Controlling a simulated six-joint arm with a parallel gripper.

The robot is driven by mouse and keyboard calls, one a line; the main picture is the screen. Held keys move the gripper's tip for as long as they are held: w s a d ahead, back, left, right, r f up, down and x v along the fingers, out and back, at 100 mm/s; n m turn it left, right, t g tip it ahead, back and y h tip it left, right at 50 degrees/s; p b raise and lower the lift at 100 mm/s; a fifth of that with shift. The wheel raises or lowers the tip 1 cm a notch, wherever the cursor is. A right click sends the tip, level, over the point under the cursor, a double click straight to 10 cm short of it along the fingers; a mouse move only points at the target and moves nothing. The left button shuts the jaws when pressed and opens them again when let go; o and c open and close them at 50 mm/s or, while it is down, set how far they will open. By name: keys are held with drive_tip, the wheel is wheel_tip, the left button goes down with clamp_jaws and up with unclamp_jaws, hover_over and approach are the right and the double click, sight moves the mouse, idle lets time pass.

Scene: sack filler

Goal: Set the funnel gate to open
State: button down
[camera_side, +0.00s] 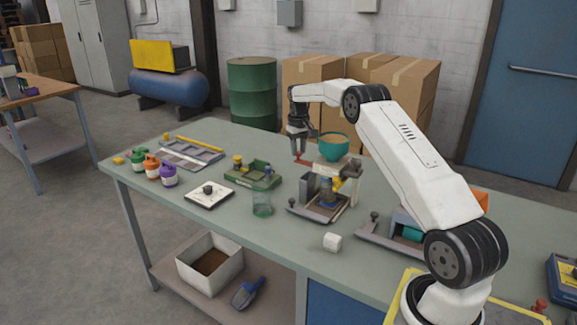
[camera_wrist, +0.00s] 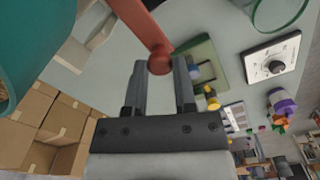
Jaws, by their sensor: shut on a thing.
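The teal funnel (camera_side: 334,150), with brown fill in it, sits on top of a pale stand on the bench. Its rim shows large at the left of the wrist view (camera_wrist: 32,50). A red gate lever (camera_side: 303,161) sticks out to the left below the funnel. In the wrist view the red lever (camera_wrist: 139,20) runs down to a round knob between my fingertips. My gripper (camera_side: 299,150) is shut on that knob at the lever's end; its two fingers (camera_wrist: 161,72) straddle it. The gate plate inside the stand is hidden.
Below the funnel is a grey base (camera_side: 320,208). A white roll (camera_side: 332,242) lies in front. My arm passes over the right side of the bench.

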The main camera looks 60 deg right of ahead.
drive_tip(key=shift+c, duration=2.4)
unclamp_jaws()
drive_tip(key=shift+w+r, duration=0.1)
drive_tip(key=shift+w, duration=0.15)
drive_tip(key=shift+o, duration=0.4)
drive_tip(key=shift+s, duration=0.1)
drive_tip(key=shift+r, duration=3.9)
drive_tip(key=shift+a, duration=0.15)
drive_tip(key=s+a+f+n+t, duration=0.1)
drive_tip(key=s+a+f, duration=0.1)
drive_tip(key=a, duration=0.9)
drive_tip(key=s+a+f+n, duration=0.1)
drive_tip(key=a+n, duration=0.1)
drive_tip(key=a, duration=0.9)
drive_tip(key=s+a+f+n, duration=0.1)
drive_tip(key=s+a+f, duration=0.2)
drive_tip(key=s+a, duration=0.4)
drive_tip(key=s+a+f+n+t, duration=0.1)
drive_tip(key=s+a+f, duration=0.2)
drive_tip(key=s+a, duration=0.4)
drive_tip(key=s, duration=0.5)
drive_tip(key=shift+s+a+f+t, duration=0.25)
drive_tip(key=shift+s+f+t, duration=0.05)
drive_tip(key=shift+f, duration=0.05)
